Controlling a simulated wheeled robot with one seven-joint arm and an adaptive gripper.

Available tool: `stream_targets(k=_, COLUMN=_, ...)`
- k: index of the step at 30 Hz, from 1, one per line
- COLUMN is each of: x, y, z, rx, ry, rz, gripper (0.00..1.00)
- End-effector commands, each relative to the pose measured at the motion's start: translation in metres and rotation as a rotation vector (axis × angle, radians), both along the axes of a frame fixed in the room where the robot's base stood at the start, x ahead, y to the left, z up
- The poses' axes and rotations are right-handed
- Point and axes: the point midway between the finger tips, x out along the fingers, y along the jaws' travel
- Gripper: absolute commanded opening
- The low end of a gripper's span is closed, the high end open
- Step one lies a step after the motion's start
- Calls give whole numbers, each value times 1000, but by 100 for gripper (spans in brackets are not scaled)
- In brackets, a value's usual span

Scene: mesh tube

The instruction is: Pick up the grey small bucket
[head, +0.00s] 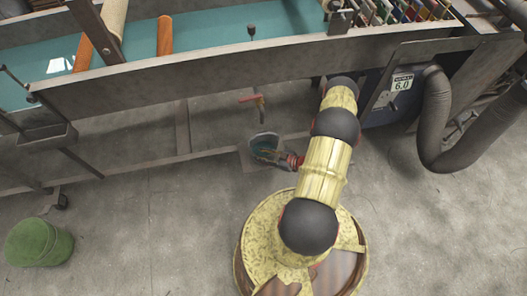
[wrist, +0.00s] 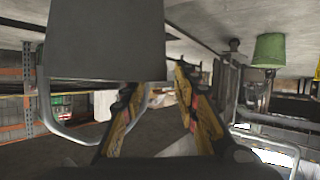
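My gripper (head: 266,154) is at the bucket's rim in the head view. In the wrist view my gripper (wrist: 158,82) has its two fingers apart. The left finger overlaps the handle area in the picture. I cannot tell whether either finger touches the bucket or handle.
A green bucket (head: 38,243) stands at far left, also in the wrist view (wrist: 269,50). A thick hose (head: 435,125) is at right. The floor between is clear.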

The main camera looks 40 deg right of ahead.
Motion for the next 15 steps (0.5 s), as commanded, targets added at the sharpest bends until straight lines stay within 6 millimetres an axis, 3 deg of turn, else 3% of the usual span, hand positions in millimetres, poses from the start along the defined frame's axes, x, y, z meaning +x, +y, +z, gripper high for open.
stream_targets(k=3, x=0, y=0, z=1, rx=0, ry=0, rz=0, gripper=30)
stream_targets(k=15, x=0, y=0, z=0, rx=0, ry=0, rz=0, gripper=8)
